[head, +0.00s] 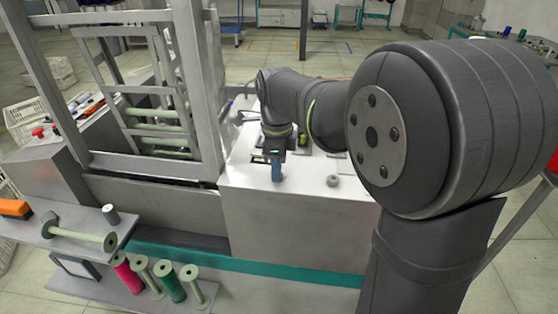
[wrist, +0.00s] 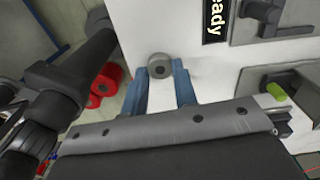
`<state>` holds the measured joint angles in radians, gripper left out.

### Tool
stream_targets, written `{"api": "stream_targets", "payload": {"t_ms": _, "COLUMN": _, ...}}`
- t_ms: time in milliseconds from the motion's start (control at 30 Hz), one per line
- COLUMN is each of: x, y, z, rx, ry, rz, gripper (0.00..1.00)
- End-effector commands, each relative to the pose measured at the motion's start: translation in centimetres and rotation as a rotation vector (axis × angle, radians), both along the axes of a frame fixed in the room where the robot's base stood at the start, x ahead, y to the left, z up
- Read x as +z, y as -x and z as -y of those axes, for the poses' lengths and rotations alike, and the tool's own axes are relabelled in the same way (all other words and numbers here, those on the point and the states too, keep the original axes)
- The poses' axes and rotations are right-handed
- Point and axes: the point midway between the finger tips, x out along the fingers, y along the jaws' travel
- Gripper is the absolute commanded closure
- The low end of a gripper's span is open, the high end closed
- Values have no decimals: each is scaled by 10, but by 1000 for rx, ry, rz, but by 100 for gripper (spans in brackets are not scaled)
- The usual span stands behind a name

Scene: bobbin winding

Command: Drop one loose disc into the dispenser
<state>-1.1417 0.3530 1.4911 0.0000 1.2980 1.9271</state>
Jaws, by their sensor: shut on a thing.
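My gripper (head: 277,174) is over the white machine top, with its blue fingers pointing down. In the wrist view, its two blue fingers (wrist: 162,80) have a grey disc (wrist: 159,67) with a dark centre hole between their tips, and they are shut on it. The disc is too small to make out at the fingertips in the head view. Another small grey round piece (head: 333,180) sits on the white top to the right of the gripper. I cannot tell which part is the dispenser.
A metal frame (head: 205,90) stands left of the gripper. A lever plate (wrist: 275,20) and a dark "ready" label (wrist: 216,20) are in the wrist view. A shelf (head: 75,238) at front left holds a green spool, with several spools below. Red rolls (wrist: 104,85) are beyond the top's edge.

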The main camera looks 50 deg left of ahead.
Motion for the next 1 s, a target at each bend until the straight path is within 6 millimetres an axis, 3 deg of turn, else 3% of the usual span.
{"api": "stream_targets", "payload": {"t_ms": 700, "x": 43, "y": 0, "z": 0, "rx": 0, "ry": -2, "rz": 1, "gripper": 87}}
{"api": "stream_targets", "payload": {"t_ms": 1000, "x": 49, "y": 0, "z": 0, "rx": 0, "ry": 0, "rz": 0, "gripper": 87}}
